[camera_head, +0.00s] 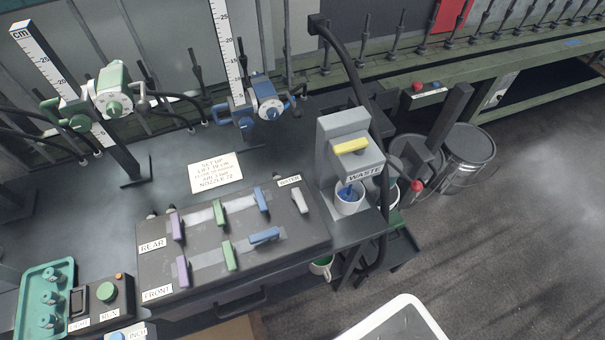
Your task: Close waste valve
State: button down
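The waste valve is a grey box-shaped unit (345,128) at the right end of the bench, with a "WASTE" label (364,174) on its lower front. Its yellow handle (350,146) lies crosswise on the sloped face, close to level in the picture with its right end slightly higher. Under the unit stands a white cup (349,203) with something blue in it. I cannot tell from this view whether anything flows. My gripper is not in view.
A dark panel (190,268) left of the unit carries purple, green, blue and grey levers. Metal drums (468,158) stand on the floor to the right. The floor at the lower right (510,260) is clear.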

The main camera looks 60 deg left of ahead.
aim_at(358, 146)
jog(key=u, duration=1.3)
jog(key=l+u, duration=0.1)
jog(key=u, duration=0.35)
jog(key=l+u, duration=0.1)
jog(key=u, duration=0.85)
jog(key=k+l+u, duration=0.1)
jog(key=u, duration=0.35)
